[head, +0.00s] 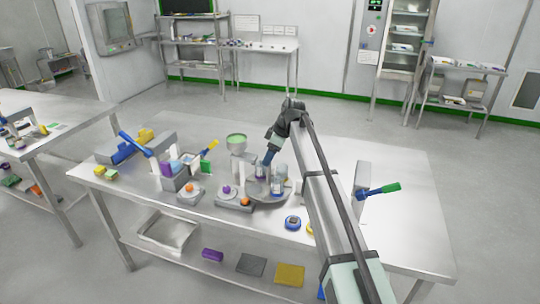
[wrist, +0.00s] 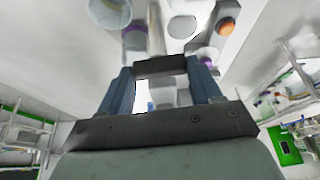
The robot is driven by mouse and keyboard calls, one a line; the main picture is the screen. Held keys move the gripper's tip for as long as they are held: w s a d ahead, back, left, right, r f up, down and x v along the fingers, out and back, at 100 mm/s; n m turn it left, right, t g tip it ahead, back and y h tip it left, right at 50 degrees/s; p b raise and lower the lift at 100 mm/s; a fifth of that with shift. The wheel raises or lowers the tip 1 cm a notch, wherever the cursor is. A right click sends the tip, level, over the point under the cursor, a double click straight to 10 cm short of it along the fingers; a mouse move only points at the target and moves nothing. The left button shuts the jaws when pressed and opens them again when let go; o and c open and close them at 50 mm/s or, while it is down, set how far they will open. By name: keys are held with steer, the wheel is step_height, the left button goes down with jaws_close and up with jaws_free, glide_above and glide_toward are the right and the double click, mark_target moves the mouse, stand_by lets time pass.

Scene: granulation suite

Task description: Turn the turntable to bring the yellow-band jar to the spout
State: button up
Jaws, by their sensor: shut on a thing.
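The grey round turntable (head: 268,203) sits on the steel table, with small clear jars on it. One jar (head: 278,187) has a blue band near its base. I cannot make out a yellow band on any jar; my arm hides the turntable's right side. The hopper (head: 237,143), with green contents, stands just left of and behind the turntable. My gripper (head: 267,160) points down over the turntable's back part. In the wrist view its two blue fingers (wrist: 163,92) are closed around a pale grey piece, which I cannot identify for certain.
A round blue device (head: 292,223) lies in front. A post with a green-ended blue lever (head: 377,190) stands right of my arm. The table's front right is clear.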

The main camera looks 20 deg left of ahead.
steer(key=shift+w+a+n+g+h, duration=0.1)
steer(key=shift+n+g+h, duration=0.35)
steer(key=shift+n, duration=1.25)
steer(key=shift+w+n+g+h, duration=0.1)
steer(key=shift+n+g, duration=0.65)
steer(key=shift+n, duration=0.95)
steer(key=shift+a+n+g+h, duration=0.1)
steer(key=shift+n+g+h, duration=0.3)
steer(key=shift+n, duration=0.95)
steer(key=shift+n+g+h, duration=0.2)
steer(key=shift+n+h, duration=0.25)
steer(key=shift+n, duration=1.5)
steer(key=o, duration=1.5)
